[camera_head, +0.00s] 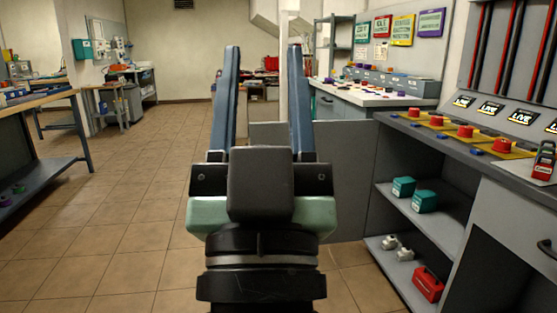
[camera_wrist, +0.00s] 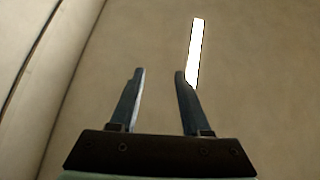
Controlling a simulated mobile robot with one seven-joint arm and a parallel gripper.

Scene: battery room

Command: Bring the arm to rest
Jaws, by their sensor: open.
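My gripper (camera_head: 262,75) stands up in the middle of the head view, with its two long blue-grey fingers well apart and nothing between them. In the wrist view my gripper (camera_wrist: 158,75) also shows both fingers apart and empty. Behind the fingers there is a plain beige surface with a bright white strip (camera_wrist: 195,50) near the right finger. My arm below the gripper hides part of the floor in the head view.
A grey bench (camera_head: 455,150) with red buttons (camera_head: 466,131) stands close on the right. Its shelves hold teal boxes (camera_head: 424,201) and a red case (camera_head: 429,284). A workbench (camera_head: 40,100) stands at left. Tiled floor (camera_head: 130,200) between is clear.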

